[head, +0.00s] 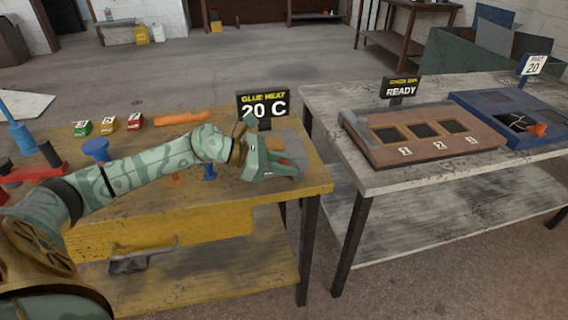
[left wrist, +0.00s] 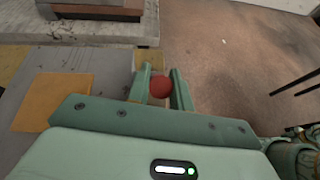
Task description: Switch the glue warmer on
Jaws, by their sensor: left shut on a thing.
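The glue warmer's sign (head: 263,106) reads "GLUE HEAT 20 C" at the back right of the yellow bench. A grey unit with an orange patch (head: 274,143) lies below the sign, partly hidden by my left gripper (head: 284,168). In the left wrist view, the grey surface with its orange square (left wrist: 52,101) is left of the fingers. My left gripper, also in the left wrist view (left wrist: 160,74), is shut on a round red knob (left wrist: 161,87) between its two fingers. What the knob is fixed to is hidden. My right gripper is not in view.
On the yellow bench (head: 125,225) stand green, yellow and red numbered blocks (head: 107,125), an orange piece (head: 184,118) and blue posts (head: 96,150). A white bench (head: 350,180) at right holds a brown slotted board (head: 375,145), a "READY" sign (head: 401,89) and a blue tray (head: 475,103).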

